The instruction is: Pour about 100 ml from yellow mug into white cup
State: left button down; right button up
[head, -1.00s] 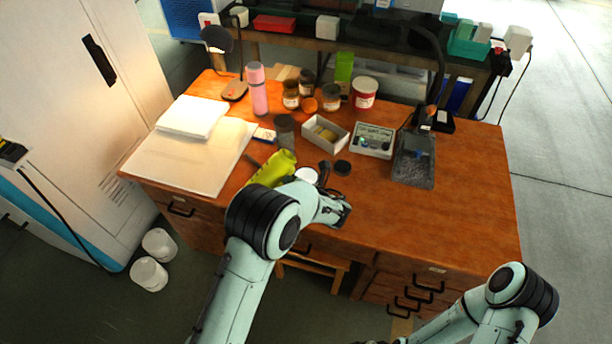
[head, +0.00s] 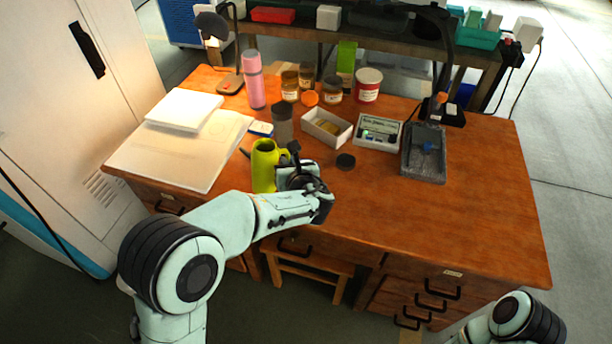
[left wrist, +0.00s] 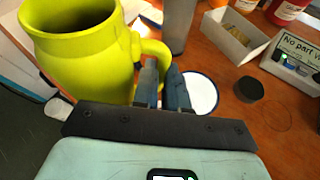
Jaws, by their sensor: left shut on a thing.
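The yellow-green mug (head: 263,168) is held upright or nearly so near the front left of the desk. In the left wrist view the mug (left wrist: 75,60) fills the upper left, its opening up; I cannot tell what is inside. My left gripper (head: 291,160) is shut on the mug's handle. In the left wrist view the fingers (left wrist: 165,84) pinch the handle. The white cup (left wrist: 202,93), round with a dark rim, stands on the desk just right of the fingers; its contents are unclear. In the head view my left gripper hides it. My right gripper is out of view.
A grey cylinder (head: 282,122), an open box (head: 327,127) and a black disc (head: 345,161) are close behind the gripper. A pink bottle (head: 254,80) and jars stand farther back. White sheets (head: 175,150) lie left. The desk's right front (head: 450,220) is clear.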

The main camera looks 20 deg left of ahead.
pick_arm(q)
jog(key=shift+a+r+n+t+b, duration=0.1)
jog(key=shift+r+n+t+b, duration=0.35)
jog(key=shift+b, duration=0.55)
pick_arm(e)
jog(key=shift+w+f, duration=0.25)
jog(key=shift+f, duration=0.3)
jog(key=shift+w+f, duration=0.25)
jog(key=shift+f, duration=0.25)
pick_arm(q)
jog(key=shift+f, duration=0.15)
